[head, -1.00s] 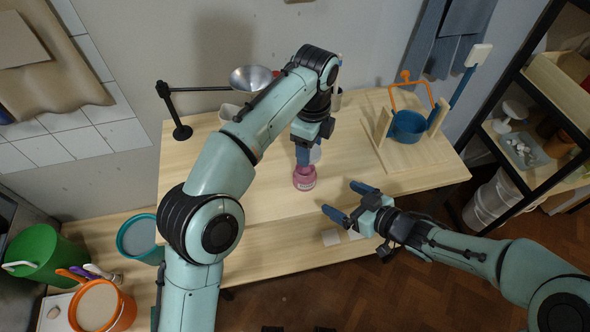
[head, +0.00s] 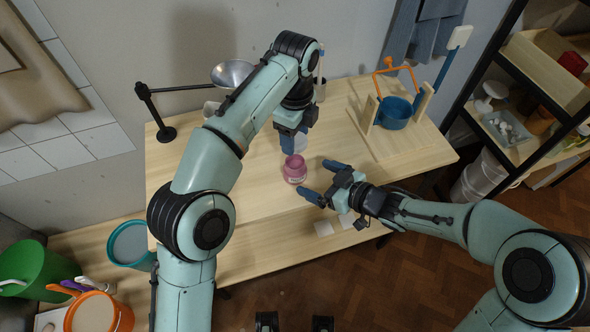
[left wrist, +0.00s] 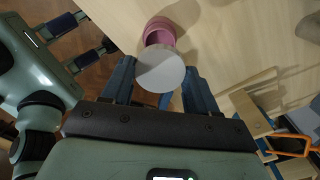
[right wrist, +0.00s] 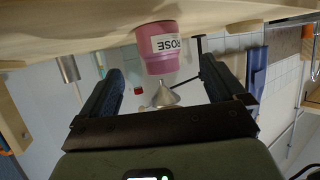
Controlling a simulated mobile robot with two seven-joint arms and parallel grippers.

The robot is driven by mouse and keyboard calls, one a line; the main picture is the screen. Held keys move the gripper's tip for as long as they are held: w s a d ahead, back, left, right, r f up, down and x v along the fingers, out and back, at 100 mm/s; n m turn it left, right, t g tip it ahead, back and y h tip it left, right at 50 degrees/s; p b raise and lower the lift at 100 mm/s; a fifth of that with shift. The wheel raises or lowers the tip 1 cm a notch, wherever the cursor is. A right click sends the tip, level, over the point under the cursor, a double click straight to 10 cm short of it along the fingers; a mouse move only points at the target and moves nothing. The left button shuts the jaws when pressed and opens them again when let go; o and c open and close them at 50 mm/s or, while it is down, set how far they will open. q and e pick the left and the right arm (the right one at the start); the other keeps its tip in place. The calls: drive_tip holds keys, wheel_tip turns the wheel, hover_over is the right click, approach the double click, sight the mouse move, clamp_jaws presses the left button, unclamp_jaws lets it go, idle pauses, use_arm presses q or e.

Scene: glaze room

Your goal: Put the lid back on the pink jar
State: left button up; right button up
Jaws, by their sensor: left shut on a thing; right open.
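The pink jar (head: 295,172) stands upright on the wooden table, and its open mouth shows. In the right wrist view the jar (right wrist: 158,58) carries a label reading ROSE and appears upside down. My left gripper (head: 291,147) is just behind and above the jar, pointing down. In the left wrist view it is shut on a pale round lid (left wrist: 160,72), which overlaps the near part of the jar (left wrist: 160,27); the gap between lid and jar is unclear. My right gripper (head: 324,181) is open and empty just right of the jar, its fingers pointing at it.
A metal funnel (head: 232,73) hangs on a black stand behind my left arm. Pale tiles (head: 324,229) lie near the front edge. The table right of the jar is fairly clear.

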drive_tip(key=x, duration=0.8)
drive_tip(key=shift+w+a+f, duration=0.15)
drive_tip(key=c, duration=1.5)
use_arm(q)
hover_over(295, 167)
drive_tip(key=shift+f, duration=2.5)
drive_tip(key=shift+f, duration=0.9)
drive_tip(key=shift+f, duration=0.55)
